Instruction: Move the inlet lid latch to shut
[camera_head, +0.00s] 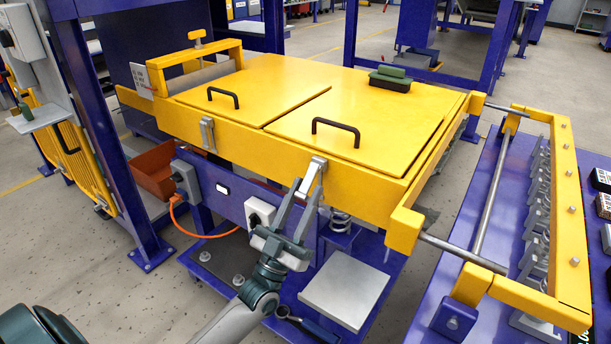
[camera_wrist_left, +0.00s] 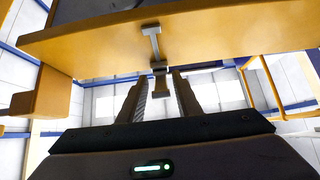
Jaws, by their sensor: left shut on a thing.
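A yellow box has two flat lids, a left lid (camera_head: 245,88) and a right lid (camera_head: 365,110), both lying closed with black handles. My left gripper (camera_head: 308,191) comes up from below and is shut on the lower part of this latch. In the left wrist view the latch (camera_wrist_left: 155,48) hangs from the yellow edge down between the fingers (camera_wrist_left: 160,86). A second latch (camera_head: 207,134) is on the front below the left lid. My right gripper is out of view.
A green-topped black block (camera_head: 390,78) lies on the box top. A yellow frame with steel rods (camera_head: 450,253) juts out at the right over a blue table. Below are a grey plate (camera_head: 345,290), a socket box (camera_head: 259,214) with an orange cable and a red bin (camera_head: 153,170).

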